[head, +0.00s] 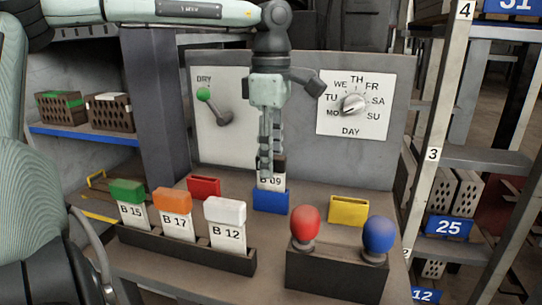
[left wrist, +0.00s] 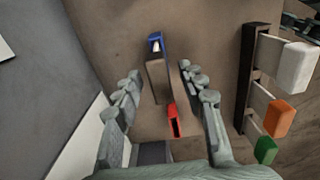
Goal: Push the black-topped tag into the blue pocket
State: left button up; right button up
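The tag marked B 09 (head: 271,182) stands upright at the blue pocket (head: 271,201), its lower end hidden behind the pocket's front. Its dark top (head: 279,163) is partly covered by my left gripper (head: 265,170), which points straight down just above it. In the left wrist view, the left gripper's fingers (left wrist: 160,78) are spread wide. The tag's dark top (left wrist: 155,80) shows between them, apart from both, with the blue pocket (left wrist: 156,38) just beyond. My right gripper is in neither view.
A red pocket (head: 204,187) and a yellow pocket (head: 348,210) flank the blue one. A dark rack (head: 185,250) in front holds green-, orange- and white-topped tags. A box (head: 335,275) with red and blue knobs stands front right. A panel with a lever and dial rises behind.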

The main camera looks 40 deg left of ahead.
pick_arm(q)
notch_tip(320, 180, up, 12)
dwell(0.7)
dwell(0.5)
